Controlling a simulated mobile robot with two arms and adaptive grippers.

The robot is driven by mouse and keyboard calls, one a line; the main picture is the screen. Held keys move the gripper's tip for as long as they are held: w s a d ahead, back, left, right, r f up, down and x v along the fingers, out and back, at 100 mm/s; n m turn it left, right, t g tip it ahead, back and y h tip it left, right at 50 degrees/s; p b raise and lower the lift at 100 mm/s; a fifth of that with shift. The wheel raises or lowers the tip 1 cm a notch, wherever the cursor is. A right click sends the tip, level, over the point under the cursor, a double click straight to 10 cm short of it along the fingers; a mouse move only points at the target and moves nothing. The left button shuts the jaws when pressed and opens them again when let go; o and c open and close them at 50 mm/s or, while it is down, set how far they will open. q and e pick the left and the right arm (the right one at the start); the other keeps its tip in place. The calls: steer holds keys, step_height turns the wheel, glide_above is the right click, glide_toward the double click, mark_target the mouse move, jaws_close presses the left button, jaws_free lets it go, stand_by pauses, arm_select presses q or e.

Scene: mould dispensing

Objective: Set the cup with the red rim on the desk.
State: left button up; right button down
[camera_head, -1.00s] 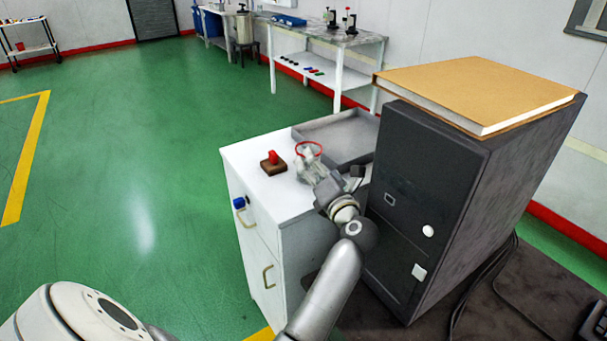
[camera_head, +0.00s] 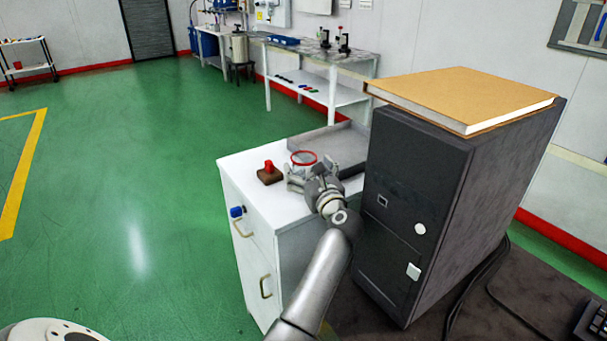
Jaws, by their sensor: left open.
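The cup with the red rim (camera_head: 303,156) looks clear-walled and stands upright on the white cabinet (camera_head: 243,166). My left gripper (camera_head: 309,174) is open at the near side of the cup and hides its lower part. I cannot tell whether the fingers touch the cup or reach around it. The dark desk (camera_head: 375,325) shows at the bottom right. My right gripper is not in view.
A grey tray (camera_head: 342,143) lies behind the cup. A brown block with a red knob (camera_head: 269,174) sits to its left. A black computer tower (camera_head: 415,215) with a large book (camera_head: 465,95) on top stands close right of my arm. A keyboard (camera_head: 594,322) is at far right.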

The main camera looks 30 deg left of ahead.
mark_target(300, 156)
arm_select(q)
steer(key=x, duration=0.3)
steer(key=shift+w+r+p, duration=0.1)
steer(key=shift+w+p, duration=0.15)
steer(key=shift+p, duration=0.1)
steer(key=shift+w+a, duration=0.35)
steer(key=shift+a, duration=0.05)
steer(key=shift+c, duration=0.4)
steer(key=c, duration=1.2)
